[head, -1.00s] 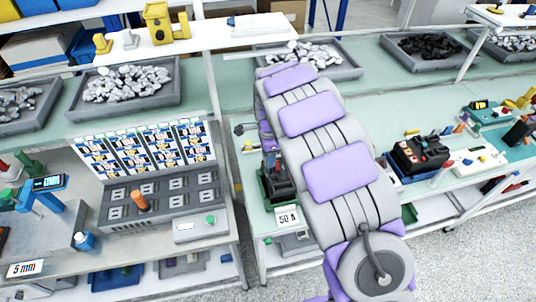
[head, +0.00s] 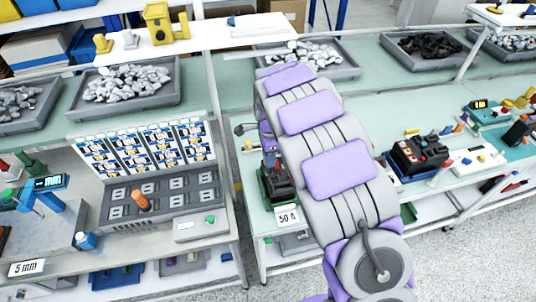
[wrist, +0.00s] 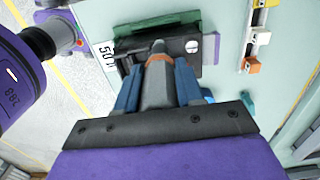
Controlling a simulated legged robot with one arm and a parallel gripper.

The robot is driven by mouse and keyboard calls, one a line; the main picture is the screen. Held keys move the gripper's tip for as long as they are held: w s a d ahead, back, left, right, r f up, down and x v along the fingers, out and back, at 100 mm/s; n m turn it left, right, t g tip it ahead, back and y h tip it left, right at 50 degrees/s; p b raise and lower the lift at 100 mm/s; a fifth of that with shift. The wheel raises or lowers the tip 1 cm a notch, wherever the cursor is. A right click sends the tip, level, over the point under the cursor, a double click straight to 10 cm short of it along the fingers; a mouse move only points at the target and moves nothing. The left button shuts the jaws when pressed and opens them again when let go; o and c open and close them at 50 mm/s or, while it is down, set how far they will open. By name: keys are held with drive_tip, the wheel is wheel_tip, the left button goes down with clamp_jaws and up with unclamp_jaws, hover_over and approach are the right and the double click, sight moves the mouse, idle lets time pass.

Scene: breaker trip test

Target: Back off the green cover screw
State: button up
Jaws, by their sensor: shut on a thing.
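The black unit in a green holder (head: 279,203) stands on the bench edge behind the "50 A" label (head: 288,217). In the wrist view the dark green holder (wrist: 210,50) frames the black unit (wrist: 180,48). A pale slotted round head (wrist: 192,46) shows on the black face, right of my fingertips. I cannot tell whether it is the green cover's screw. In the head view my arm hides most of the gripper.
Left is a panel with sockets and an orange plug (head: 141,201). Right of my arm is a black box with red parts (head: 420,155). Grey trays of stones (head: 130,105) stand behind. In the wrist view a white strip with coloured blocks (wrist: 258,40) lies to the right.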

drive_tip(key=shift+f, duration=0.55)
idle(0.7)
drive_tip(key=shift+r, duration=0.15)
idle(0.8)
drive_tip(key=shift+r+p, duration=1.55)
drive_tip(key=shift+r, duration=1.45)
